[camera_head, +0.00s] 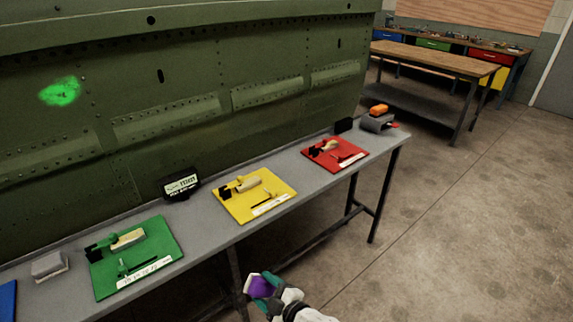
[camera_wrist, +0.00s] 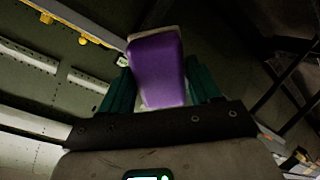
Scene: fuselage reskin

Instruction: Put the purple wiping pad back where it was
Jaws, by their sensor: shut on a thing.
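The purple wiping pad (camera_head: 261,287) is held in my gripper (camera_head: 264,284), which is low in the head view, in front of the bench edge and apart from the bench. In the wrist view the pad (camera_wrist: 157,66) stands between the two green fingers (camera_wrist: 158,92), which are shut on it. A pale layer shows along its edge. Which spot on the bench the pad came from cannot be told from these frames.
A grey bench (camera_head: 212,232) carries a green mat (camera_head: 161,263), a yellow mat (camera_head: 268,203) and a red mat (camera_head: 350,160) with tools. A grey block (camera_head: 49,266) lies left; an orange item (camera_head: 378,109) sits on a grey holder (camera_head: 377,123) right. A green riveted panel (camera_head: 200,75) stands behind.

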